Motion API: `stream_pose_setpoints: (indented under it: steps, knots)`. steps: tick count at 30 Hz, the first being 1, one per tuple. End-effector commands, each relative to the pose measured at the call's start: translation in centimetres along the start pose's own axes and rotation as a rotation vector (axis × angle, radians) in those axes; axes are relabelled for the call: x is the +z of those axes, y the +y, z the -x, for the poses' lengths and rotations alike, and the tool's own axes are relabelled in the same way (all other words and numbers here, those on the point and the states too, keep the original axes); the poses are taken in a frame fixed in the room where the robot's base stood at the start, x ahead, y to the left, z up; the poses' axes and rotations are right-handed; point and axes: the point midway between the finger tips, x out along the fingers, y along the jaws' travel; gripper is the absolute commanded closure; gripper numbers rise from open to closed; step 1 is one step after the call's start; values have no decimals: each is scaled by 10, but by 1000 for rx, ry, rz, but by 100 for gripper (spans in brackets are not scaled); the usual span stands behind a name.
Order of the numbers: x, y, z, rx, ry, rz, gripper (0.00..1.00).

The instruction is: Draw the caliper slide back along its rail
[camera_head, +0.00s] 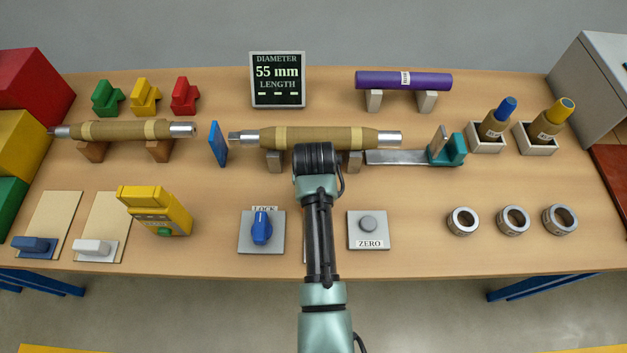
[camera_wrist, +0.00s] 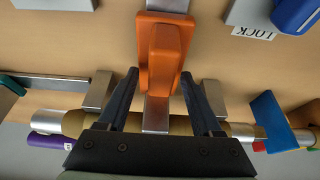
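An orange caliper slide (camera_wrist: 165,52) with a raised grip sits on a narrow metal rail (camera_wrist: 156,114) in the wrist view. My gripper (camera_wrist: 158,75) points at it with its two dark fingers apart, one to each side of the slide's near end. I cannot tell whether either finger touches it. In the head view my arm hides the orange slide and my fingertips. A brown bushing rod (camera_head: 305,138) with metal ends lies on supports just beyond. The display (camera_head: 277,79) reads diameter 55 mm, with dashes under length.
A blue upright plate (camera_head: 218,144) and a teal block (camera_head: 449,149) on a metal bar (camera_head: 398,157) flank the rod. The LOCK knob (camera_head: 261,229) and ZERO button (camera_head: 367,224) sit either side of my arm. Steel rings (camera_head: 513,219) lie right; a yellow device (camera_head: 157,211) left.

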Motion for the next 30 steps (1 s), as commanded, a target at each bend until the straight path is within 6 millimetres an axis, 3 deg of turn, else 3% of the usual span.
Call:
stream_pose_setpoints:
  steps: [1,9,11,19,30]
  knots:
    - [0,0,0,0,0,0,43]
    - [0,0,0,0,0,0,92]
    - [0,0,0,0,0,0,100]
    - [2,0,2,-1,-1,0,100]
    - [20,0,9,-1,-4,1,100]
